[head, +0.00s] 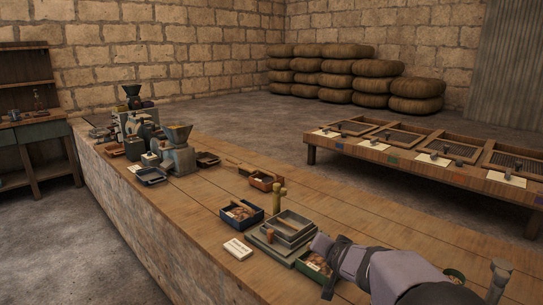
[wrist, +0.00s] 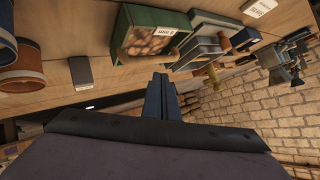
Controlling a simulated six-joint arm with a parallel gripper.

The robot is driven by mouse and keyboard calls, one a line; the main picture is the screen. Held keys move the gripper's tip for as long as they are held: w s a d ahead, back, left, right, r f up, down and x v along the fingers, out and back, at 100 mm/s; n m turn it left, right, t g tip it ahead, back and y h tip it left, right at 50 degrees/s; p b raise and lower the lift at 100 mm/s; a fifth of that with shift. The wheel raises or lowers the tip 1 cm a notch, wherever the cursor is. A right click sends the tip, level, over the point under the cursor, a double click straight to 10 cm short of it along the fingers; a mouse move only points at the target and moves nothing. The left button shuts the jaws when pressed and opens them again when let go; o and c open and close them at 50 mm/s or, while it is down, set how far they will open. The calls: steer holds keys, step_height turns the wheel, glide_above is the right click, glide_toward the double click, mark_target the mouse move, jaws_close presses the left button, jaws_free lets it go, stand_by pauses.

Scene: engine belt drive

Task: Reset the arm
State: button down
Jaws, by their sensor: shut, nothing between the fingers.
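My gripper (wrist: 160,82) shows in the wrist view as two dark fingers close together, with nothing between them. In the head view my grey-sleeved arm reaches in from the bottom right over the wooden counter (head: 200,220). Its end is beside a green box of brown contents (head: 314,264) and partly covers it. The same green box (wrist: 145,42) shows in the wrist view, just beyond and left of the fingertips. I cannot tell the exact gap between them. No engine or belt shows in either view.
A grey stacked tray (head: 288,229), a blue box (head: 241,213) and a white card (head: 238,249) stand near the arm. Grinders (head: 178,150) stand farther along the counter. A low table with mesh trays (head: 455,150) is at the right. Sacks (head: 340,72) lie behind. Open floor lies between.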

steer(key=s+a+f+n+g, duration=0.1)
steer(key=s, duration=0.2)
steer(key=s+a+f+g, duration=0.1)
steer(key=s+f, duration=0.1)
steer(key=s, duration=0.2)
steer(key=s+a+f+n+g+y, duration=0.1)
steer(key=s+f, duration=0.1)
steer(key=s, duration=0.1)
steer(key=shift+s+a+f+n, duration=0.15)
steer(key=shift+s+a+n, duration=0.05)
steer(key=shift+s+n, duration=0.15)
steer(key=s+d+f+n+g+b, duration=0.15)
steer(key=s+f+g, duration=0.35)
steer(key=s, duration=0.8)
steer(key=s+d+f+n+g+b, duration=0.1)
steer(key=s+f+n+g+b, duration=0.15)
steer(key=s+f, duration=0.75)
steer(key=s+r+p, duration=0.2)
steer(key=r+p, duration=0.9)
steer(key=r, duration=0.1)
steer(key=s+r+p, duration=0.1)
steer(key=r+p, duration=1.1)
steer(key=r, duration=0.1)
steer(key=shift+s+g+h, duration=0.3)
steer(key=shift+s+g, duration=0.05)
steer(key=shift+g, duration=0.1)
steer(key=shift+a, duration=0.1)
step_height(320, 180, down, 13)
steer(key=b, duration=1.3)
